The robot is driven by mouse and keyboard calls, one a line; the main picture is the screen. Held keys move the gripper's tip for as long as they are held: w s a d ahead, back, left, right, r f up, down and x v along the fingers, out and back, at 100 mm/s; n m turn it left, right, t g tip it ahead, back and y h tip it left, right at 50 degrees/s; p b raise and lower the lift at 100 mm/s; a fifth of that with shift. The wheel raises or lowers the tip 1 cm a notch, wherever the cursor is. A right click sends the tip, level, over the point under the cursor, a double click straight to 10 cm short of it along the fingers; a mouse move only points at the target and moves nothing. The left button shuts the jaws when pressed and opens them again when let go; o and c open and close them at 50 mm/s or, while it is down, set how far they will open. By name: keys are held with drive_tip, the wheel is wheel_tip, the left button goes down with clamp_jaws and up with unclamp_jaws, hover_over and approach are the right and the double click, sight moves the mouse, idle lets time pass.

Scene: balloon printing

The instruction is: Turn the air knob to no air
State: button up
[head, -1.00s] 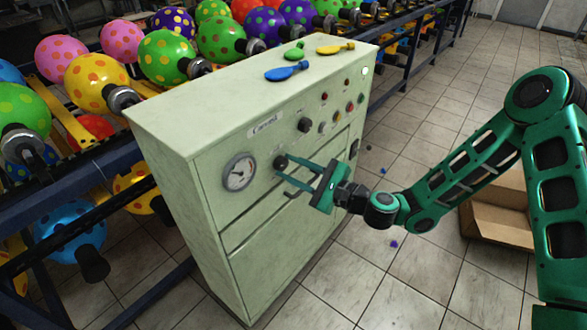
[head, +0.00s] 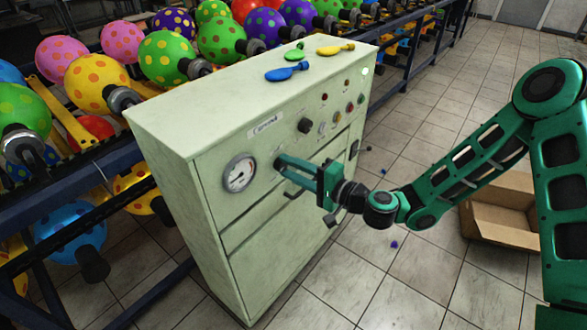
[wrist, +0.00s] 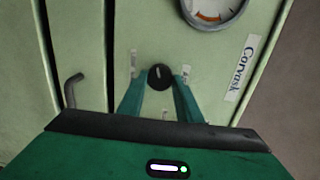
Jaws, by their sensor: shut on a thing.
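The black air knob (wrist: 160,76) is on the pale green machine's front, beside the pressure gauge. In the wrist view it sits between my two fingertips, and its white mark points roughly up the picture. Small white labels (wrist: 186,73) flank it, too small to read. My gripper (head: 279,163) reaches the panel from the right in the head view, its green fingers close together on the knob. In the wrist view my gripper (wrist: 160,84) has one finger on each side of the knob. In the head view the fingers mostly hide the knob.
The gauge (head: 239,173) is left of the knob. Another black knob (head: 305,125), small buttons and a drawer handle (head: 293,194) are on the machine (head: 185,135). Flat balloons (head: 287,72) lie on top. An open cardboard box (head: 500,215) stands on the floor at right.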

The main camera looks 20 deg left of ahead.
drive_tip(key=n, duration=0.4)
drive_tip(key=shift+n, duration=0.4)
drive_tip(key=shift+s+n, duration=0.1)
drive_tip(key=shift+n, duration=0.2)
drive_tip(key=o, duration=1)
drive_tip(key=shift+f, duration=0.1)
drive_tip(key=shift+o, duration=0.2)
drive_tip(key=shift+t, duration=0.3)
drive_tip(key=v, duration=1)
drive_tip(key=shift+d+r, duration=0.2)
drive_tip(key=shift+d, duration=0.15)
